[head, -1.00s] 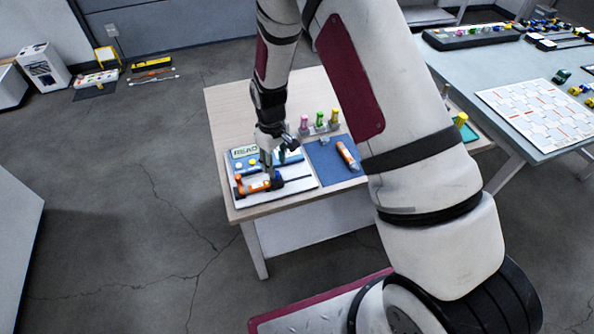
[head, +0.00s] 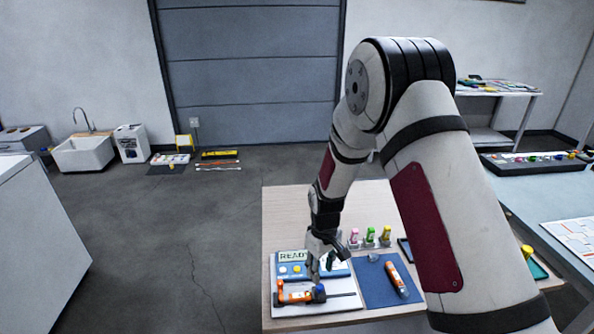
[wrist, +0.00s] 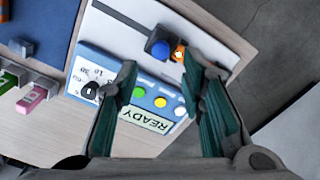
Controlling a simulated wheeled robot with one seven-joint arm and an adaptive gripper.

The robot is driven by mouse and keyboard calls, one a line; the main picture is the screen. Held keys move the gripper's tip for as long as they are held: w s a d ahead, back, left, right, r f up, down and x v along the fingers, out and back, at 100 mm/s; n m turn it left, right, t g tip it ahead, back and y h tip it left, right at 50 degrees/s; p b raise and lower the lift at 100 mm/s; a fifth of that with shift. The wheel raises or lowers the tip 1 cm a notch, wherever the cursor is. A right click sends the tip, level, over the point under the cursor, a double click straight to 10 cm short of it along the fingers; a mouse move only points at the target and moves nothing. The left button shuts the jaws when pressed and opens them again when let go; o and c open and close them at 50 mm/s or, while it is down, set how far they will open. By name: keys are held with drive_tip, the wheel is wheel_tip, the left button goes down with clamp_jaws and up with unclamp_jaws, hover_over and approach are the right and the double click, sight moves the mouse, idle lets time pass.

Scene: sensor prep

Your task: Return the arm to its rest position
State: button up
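My arm (head: 430,150) reaches out with its elbow high and its lower end down over the wooden table. My gripper (head: 322,270) hangs above the blue panel. In the wrist view my gripper (wrist: 160,62) is open, its green-padded fingers apart with nothing between them. The blue panel (wrist: 148,90) shows below, with a READY display (wrist: 148,121), coloured buttons and a dark knob. An orange and black tool (head: 300,293) lies on the white board (head: 335,304) beside the panel. In the wrist view its blue end (wrist: 160,49) is close to the fingertips in the picture; the gap cannot be judged.
A blue mat (head: 378,295) with an orange-and-white tube (head: 397,279) lies right of the board. Pink, green and yellow bottles (head: 370,237) stand behind it. Another table (head: 550,200) is at the right and a white cabinet (head: 40,230) at the left. Floor between is clear.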

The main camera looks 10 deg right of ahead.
drive_tip(key=s+d+r+m+t, duration=0.1)
drive_tip(key=s+r, duration=0.2)
drive_tip(key=r, duration=0.6)
drive_tip(key=s+d+r+m+t, duration=0.1)
drive_tip(key=s+d+r, duration=0.15)
drive_tip(key=r, duration=0.65)
drive_tip(key=s+r+m+t, duration=0.1)
drive_tip(key=s+r, duration=0.3)
drive_tip(key=r, duration=0.5)
drive_tip(key=s+d+r+m+t, duration=0.1)
drive_tip(key=s+r, duration=0.3)
drive_tip(key=s, duration=0.5)
drive_tip(key=s+d+r+m+t, duration=0.1)
drive_tip(key=s+r, duration=0.3)
drive_tip(key=s, duration=0.5)
drive_tip(key=shift+s+d+r+m, duration=0.25)
drive_tip(key=shift+d+r+m, duration=0.15)
drive_tip(key=shift+d+m, duration=0.1)
